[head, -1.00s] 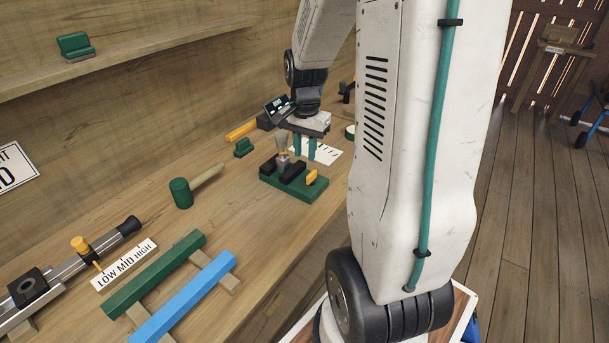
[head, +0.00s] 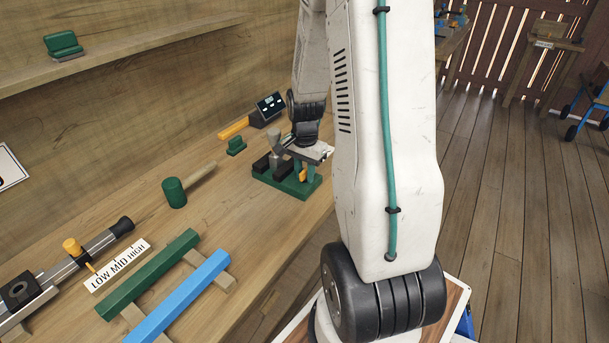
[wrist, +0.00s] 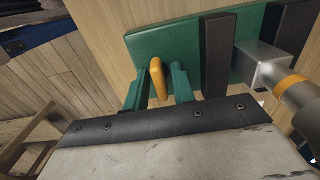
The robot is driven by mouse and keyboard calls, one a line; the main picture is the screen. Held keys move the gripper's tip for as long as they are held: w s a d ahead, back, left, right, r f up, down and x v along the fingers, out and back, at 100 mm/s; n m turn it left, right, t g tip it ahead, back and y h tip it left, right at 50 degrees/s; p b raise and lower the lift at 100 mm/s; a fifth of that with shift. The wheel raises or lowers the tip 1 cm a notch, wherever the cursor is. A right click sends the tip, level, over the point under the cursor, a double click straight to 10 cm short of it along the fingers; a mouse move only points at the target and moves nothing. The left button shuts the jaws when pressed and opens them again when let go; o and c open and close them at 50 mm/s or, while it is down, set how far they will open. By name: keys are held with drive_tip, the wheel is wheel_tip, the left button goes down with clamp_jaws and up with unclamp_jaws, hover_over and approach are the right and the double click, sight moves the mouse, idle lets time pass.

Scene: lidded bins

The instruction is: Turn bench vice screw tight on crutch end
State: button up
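The bench vice has a green base (head: 270,182) on the workbench, with dark jaws (wrist: 215,55). The crutch end (head: 275,143), grey with an orange band, stands between the jaws; it shows at the right in the wrist view (wrist: 300,92). The vice's orange screw handle (wrist: 158,77) sticks up on the side of the base nearest my gripper. My gripper (wrist: 168,78) is open, its green fingers on either side of the handle, with a visible gap to the right finger. In the head view my gripper (head: 303,169) partly hides the handle.
A green mallet (head: 175,192), a small green block (head: 236,145) and a dark display box (head: 267,109) lie on the bench. Green (head: 150,272) and blue (head: 180,297) bars and a LOW MID HIGH scale (head: 118,265) lie in front. Open floor is at the right.

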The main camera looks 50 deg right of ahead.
drive_tip(key=c, duration=0.5)
drive_tip(key=shift+m, duration=2)
drive_tip(key=m, duration=0.3)
drive_tip(key=shift+m, duration=0.5)
